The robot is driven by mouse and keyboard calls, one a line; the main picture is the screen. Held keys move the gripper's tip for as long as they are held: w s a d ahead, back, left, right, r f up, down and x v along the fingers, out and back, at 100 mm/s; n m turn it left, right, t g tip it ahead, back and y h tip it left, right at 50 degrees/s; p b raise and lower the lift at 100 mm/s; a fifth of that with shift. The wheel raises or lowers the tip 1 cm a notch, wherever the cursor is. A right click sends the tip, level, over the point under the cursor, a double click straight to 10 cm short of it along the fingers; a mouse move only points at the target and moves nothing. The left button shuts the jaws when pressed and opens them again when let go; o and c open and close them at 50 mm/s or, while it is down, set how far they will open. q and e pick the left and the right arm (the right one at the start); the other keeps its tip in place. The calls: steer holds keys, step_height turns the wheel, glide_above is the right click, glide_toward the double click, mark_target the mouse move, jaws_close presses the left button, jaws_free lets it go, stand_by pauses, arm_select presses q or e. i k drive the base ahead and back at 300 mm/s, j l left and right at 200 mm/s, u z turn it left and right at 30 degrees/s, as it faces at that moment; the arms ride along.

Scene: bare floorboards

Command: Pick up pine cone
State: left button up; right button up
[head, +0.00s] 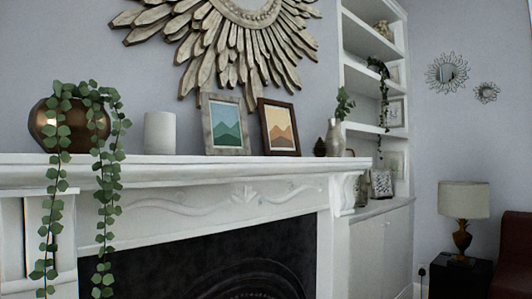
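A small dark brown object that looks like the pine cone (319,147) stands on the right part of the white mantel shelf (200,172). It is to the right of the dark-framed picture (279,127) and just left of a pale vase (335,138) with green leaves. It is small in the view, so its scales are hard to make out. Neither of my grippers is in the head view.
The mantel also holds a copper pot (72,124) with a trailing plant, a white cylinder (159,133) and a grey-framed picture (224,124). A dark fireplace (215,265) is below. A lamp (463,200) stands at the right on a dark side table (460,274).

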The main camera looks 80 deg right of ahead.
mark_target(320, 151)
steer(key=k+l+u, duration=0.15)
steer(key=u, duration=0.3)
steer(key=k+l+u, duration=0.2)
steer(key=u, duration=0.25)
steer(key=k+l+u, duration=0.2)
steer(key=u, duration=0.3)
steer(key=k+l+z, duration=0.15)
steer(key=k, duration=0.3)
steer(key=k+l+z, duration=0.1)
steer(key=k, duration=0.4)
